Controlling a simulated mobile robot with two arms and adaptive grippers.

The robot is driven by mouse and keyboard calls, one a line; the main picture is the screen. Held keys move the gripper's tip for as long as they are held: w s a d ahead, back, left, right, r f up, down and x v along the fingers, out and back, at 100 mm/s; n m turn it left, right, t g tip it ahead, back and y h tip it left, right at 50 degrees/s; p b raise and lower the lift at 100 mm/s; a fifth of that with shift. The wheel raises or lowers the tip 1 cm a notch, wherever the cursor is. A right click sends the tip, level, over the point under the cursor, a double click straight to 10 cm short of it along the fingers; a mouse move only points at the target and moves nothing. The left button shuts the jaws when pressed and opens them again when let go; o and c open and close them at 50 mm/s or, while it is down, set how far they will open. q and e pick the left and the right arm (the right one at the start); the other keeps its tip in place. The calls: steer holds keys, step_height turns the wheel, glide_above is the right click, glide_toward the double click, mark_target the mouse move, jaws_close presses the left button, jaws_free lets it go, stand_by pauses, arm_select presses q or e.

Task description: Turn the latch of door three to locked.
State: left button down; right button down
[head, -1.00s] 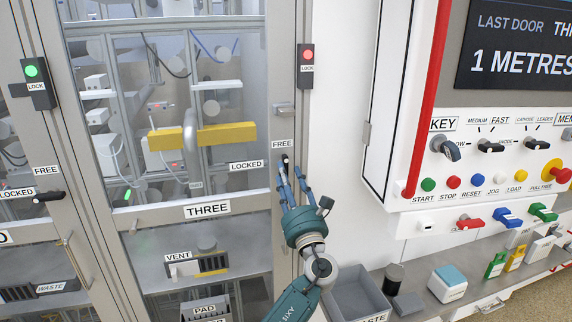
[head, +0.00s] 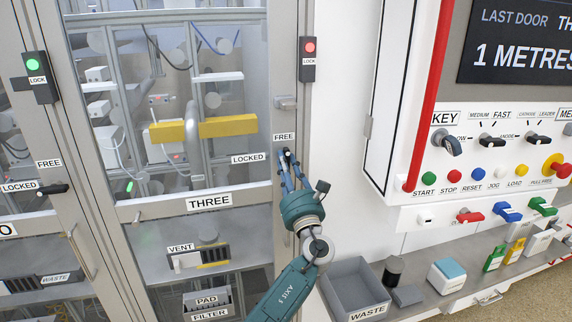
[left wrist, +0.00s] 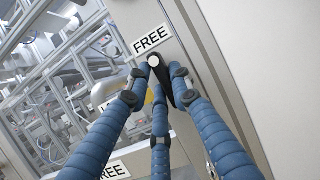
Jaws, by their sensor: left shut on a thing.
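Door three, labelled THREE (head: 209,201), is a glazed door in a grey frame. Its black latch (left wrist: 165,82) shows in the left wrist view, its white-capped end close to the FREE label (left wrist: 150,38). In the head view the latch is mostly hidden by my fingers, below the FREE label (head: 284,137). The LOCKED label (head: 249,158) lies to its left. The lock lamp (head: 310,47) glows red. My left gripper (head: 287,166) is shut on the latch, its blue fingers on both sides of it. My right gripper is not in view.
Door two's latch (head: 53,189) points to its LOCKED label, under a green lamp (head: 34,64). A control panel with a red vertical bar (head: 430,90) stands to the right.

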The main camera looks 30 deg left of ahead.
arm_select(q)
steer(key=shift+w+d+n+g+b, duration=0.1)
steer(key=shift+n+g+b, duration=1.35)
steer(key=shift+n+b, duration=1.85)
steer(key=shift+w+d+n+g+b, duration=0.1)
steer(key=shift+n+g+b, duration=1.85)
steer(key=shift+n, duration=2.2)
steer(key=shift+n+g+b, duration=1)
steer(key=shift+n+b, duration=2.2)
steer(key=shift+n, duration=0.55)
steer(key=shift+f, duration=0.15)
steer(key=c, duration=1.6)
jaws_free()
steer(key=shift+o, duration=0.2)
steer(key=shift+s, duration=0.2)
